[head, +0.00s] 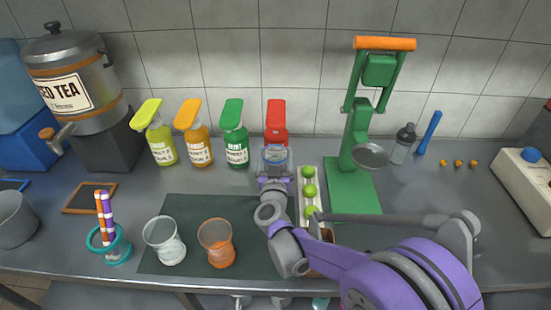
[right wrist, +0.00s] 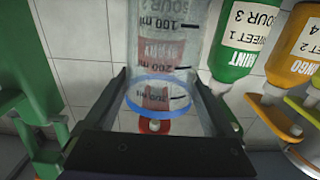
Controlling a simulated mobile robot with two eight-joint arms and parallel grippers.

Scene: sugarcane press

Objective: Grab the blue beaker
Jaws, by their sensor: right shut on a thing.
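The blue beaker (head: 275,154) is a clear measuring cup with a blue band and dark millilitre marks. It stands at the back of the counter area, in front of the red-capped bottle (head: 276,118). My right gripper (head: 273,172) is shut on it. In the right wrist view the beaker (right wrist: 163,50) sits between the two dark fingers (right wrist: 160,95), and the bottle's red label shows through its clear wall. I cannot tell whether its base touches the counter. My left gripper is not in view.
Yellow (head: 160,142), orange (head: 197,146) and green (head: 234,148) bottles stand to the left. A green press (head: 353,150) and a tray of limes (head: 310,190) are close on the right. Two glasses (head: 165,245) (head: 217,248) stand on the dark mat (head: 190,205).

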